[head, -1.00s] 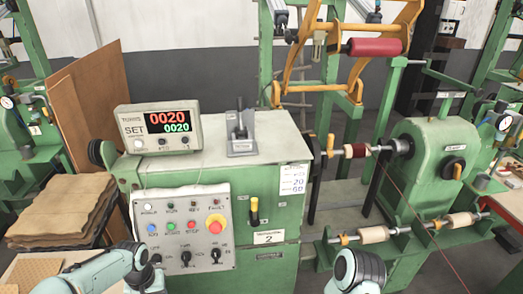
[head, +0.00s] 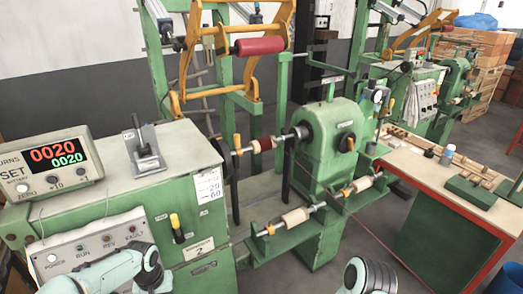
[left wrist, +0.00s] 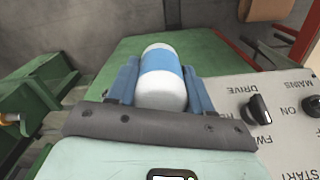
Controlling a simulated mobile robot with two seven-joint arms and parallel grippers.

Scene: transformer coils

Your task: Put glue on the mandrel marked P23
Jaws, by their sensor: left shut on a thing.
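My left gripper (left wrist: 163,84) is shut on a white bottle with a blue band (left wrist: 162,66), seen in the left wrist view between its two blue-grey fingers. The gripper and the bottle do not show in the head view. In the head view, two pale wooden mandrels (head: 295,218) (head: 362,184) sit on the lower shaft of the green winding machine. A dark red wound piece (head: 262,144) is on the upper spindle. More wooden pieces (head: 480,167) stand on the bench at the right. No P23 mark is readable. My right gripper is out of view.
The control cabinet (head: 120,185) with its counter display (head: 57,162) stands at the left. A red-edged bench (head: 425,180) at the right holds a small bottle (head: 447,155) and green blocks (head: 466,189).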

